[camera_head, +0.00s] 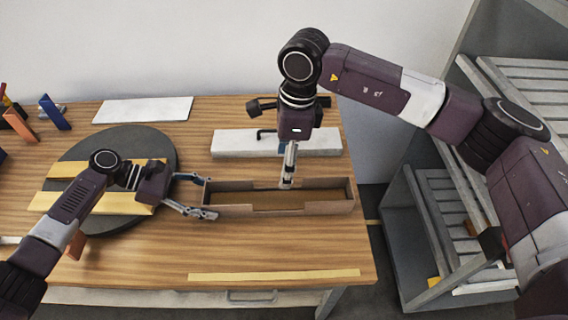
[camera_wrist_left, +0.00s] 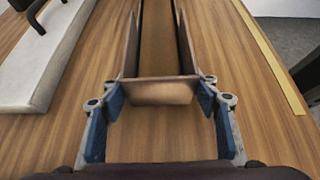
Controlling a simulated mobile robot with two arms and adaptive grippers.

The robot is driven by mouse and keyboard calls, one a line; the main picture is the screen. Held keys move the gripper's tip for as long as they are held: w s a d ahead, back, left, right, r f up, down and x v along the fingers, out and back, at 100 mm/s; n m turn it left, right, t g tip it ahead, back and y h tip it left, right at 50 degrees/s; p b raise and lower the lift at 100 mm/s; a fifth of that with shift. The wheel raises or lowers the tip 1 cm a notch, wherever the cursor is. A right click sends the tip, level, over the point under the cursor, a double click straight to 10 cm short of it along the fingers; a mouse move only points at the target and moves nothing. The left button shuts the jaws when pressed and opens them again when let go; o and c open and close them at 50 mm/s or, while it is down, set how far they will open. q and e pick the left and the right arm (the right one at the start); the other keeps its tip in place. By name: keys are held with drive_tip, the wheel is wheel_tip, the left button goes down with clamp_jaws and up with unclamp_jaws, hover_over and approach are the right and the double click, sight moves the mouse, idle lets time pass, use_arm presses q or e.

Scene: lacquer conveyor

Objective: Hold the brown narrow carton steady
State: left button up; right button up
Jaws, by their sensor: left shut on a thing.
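The brown narrow carton (camera_head: 318,208) stands open-topped on the wooden table, long side left to right in the head view. Its inside looks empty where it shows. My left gripper (camera_head: 208,197) is shut on the carton's left end, one finger on each long side. In the left wrist view the blue pads of the left gripper (camera_wrist_left: 160,104) flank the near end of the carton (camera_wrist_left: 160,92). My right gripper (camera_head: 288,178) points down over the carton's middle, its tips at the opening. It shows edge-on, so its jaw opening cannot be judged.
A white box with a black handle (camera_head: 235,143) lies behind the carton. A dark round turntable (camera_head: 160,142) with yellow bars is at the left. A yellow strip (camera_head: 275,275) marks the front of the table (camera_head: 150,265). A grey slatted rack (camera_head: 410,250) stands at the right.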

use_arm(q)
drive_tip(key=o, duration=1.1)
